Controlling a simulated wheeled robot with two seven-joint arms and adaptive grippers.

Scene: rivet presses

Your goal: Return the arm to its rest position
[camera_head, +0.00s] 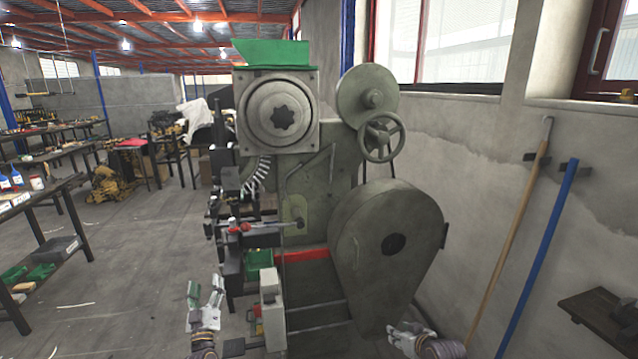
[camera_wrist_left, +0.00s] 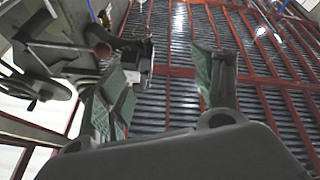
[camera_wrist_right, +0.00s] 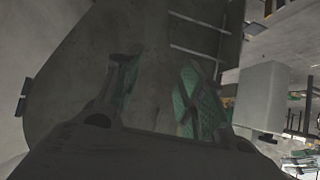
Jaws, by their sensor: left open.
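My left gripper (camera_head: 205,289) is upright at the lower middle of the head view, left of the rivet press (camera_head: 320,185). Its green-padded fingers stand apart in the left wrist view (camera_wrist_left: 162,80), with nothing between them. My right gripper (camera_head: 402,334) is at the bottom edge of the head view, in front of the press's rounded grey cover (camera_head: 390,245). In the right wrist view its fingers (camera_wrist_right: 158,85) are apart and nothing shows held between them. Most of both arms is out of view.
A green bin (camera_head: 258,262) and a pale box (camera_head: 270,300) sit on the press near my left gripper. A wooden pole (camera_head: 510,240) and a blue pole (camera_head: 540,255) stand by the right wall. Floor at left is open, with a dark workbench (camera_head: 62,250) at the far left.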

